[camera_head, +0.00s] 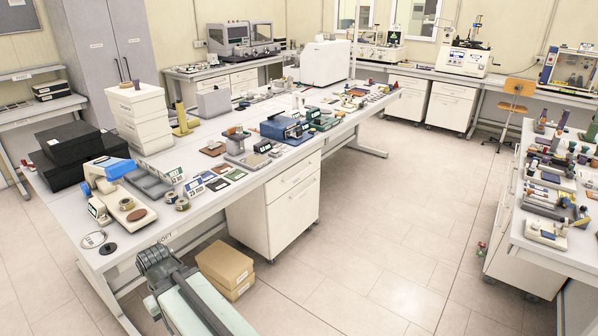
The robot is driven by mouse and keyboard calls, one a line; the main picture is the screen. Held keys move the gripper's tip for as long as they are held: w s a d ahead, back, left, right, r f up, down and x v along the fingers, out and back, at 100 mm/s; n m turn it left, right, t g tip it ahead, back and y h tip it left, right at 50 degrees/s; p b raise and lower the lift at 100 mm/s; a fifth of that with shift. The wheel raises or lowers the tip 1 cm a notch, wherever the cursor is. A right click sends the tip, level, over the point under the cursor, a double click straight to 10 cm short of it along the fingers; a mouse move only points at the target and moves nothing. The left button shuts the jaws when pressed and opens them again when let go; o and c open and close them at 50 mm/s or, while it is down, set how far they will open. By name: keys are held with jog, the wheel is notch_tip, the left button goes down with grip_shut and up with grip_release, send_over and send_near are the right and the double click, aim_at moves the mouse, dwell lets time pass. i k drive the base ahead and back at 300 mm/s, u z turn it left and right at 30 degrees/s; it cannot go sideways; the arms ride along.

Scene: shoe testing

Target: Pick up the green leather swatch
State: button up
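A small dark green swatch (237,174) lies flat near the front edge of the long white table (205,221). A dark, nearly black swatch (218,184) lies to its left, and a brown swatch (212,149) lies farther back. My arm shows at the bottom of the view, ending in a dark ribbed part that seems to be my gripper (156,261). It is low in front of the table, below and left of the swatches and well apart from them. Its fingers cannot be made out. No swatch is seen in it.
Signs with numbers (193,187), grey trays (149,184) and tape rolls (182,203) crowd the table left of the swatches. A blue device (279,127) stands behind them. Cardboard boxes (226,264) and a white drawer unit (285,205) are under the table. The floor to the right is clear.

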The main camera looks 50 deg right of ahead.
aim_at(234, 174)
jog(key=z, duration=0.35)
jog(key=i, duration=1)
jog(key=u, duration=0.1)
